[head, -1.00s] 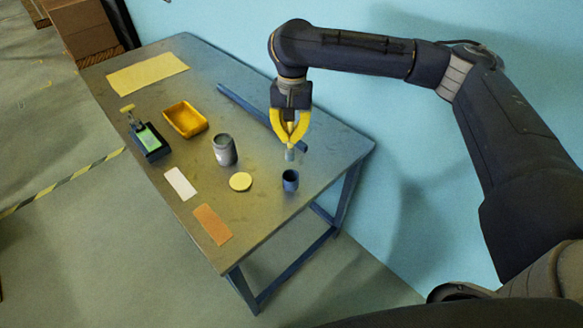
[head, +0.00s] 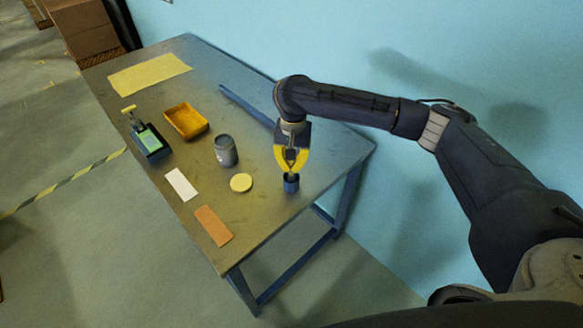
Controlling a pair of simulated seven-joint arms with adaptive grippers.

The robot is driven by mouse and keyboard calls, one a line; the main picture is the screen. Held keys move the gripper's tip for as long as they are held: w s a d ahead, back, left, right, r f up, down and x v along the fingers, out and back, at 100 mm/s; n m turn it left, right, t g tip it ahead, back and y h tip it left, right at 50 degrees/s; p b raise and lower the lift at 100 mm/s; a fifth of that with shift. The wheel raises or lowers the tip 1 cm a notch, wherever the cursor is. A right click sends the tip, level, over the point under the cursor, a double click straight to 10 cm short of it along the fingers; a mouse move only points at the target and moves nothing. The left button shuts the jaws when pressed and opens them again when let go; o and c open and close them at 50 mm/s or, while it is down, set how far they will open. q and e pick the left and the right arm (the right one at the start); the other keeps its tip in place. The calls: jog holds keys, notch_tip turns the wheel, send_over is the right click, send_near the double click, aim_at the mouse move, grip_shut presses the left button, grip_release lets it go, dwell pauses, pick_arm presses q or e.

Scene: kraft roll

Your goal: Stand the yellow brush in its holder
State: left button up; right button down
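My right gripper (head: 291,170) points down at the right side of the table, its yellow fingers drawn together on the brush. The brush is mostly hidden between the fingers. Its lower end is at the mouth of the holder, a small dark blue cup (head: 291,184); how deep it sits inside I cannot tell. The cup stands upright on the table directly below the fingertips. My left gripper is not in view.
On the table (head: 265,210) are a grey can (head: 226,151), round yellow disc (head: 241,182), yellow tray (head: 187,120), dark box with a green top (head: 150,141), white card (head: 181,184), orange card (head: 213,225), yellow sheet (head: 149,73) and blue bar (head: 245,103).

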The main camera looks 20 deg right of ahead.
jog(key=shift+f, duration=0.7)
jog(key=c, duration=2.2)
grip_release()
jog(key=shift+f, duration=0.15)
jog(key=c, duration=1.6)
grip_release()
notch_tip(320, 180, up, 12)
jog(key=shift+w+d, duration=0.3)
jog(key=shift+w, duration=0.1)
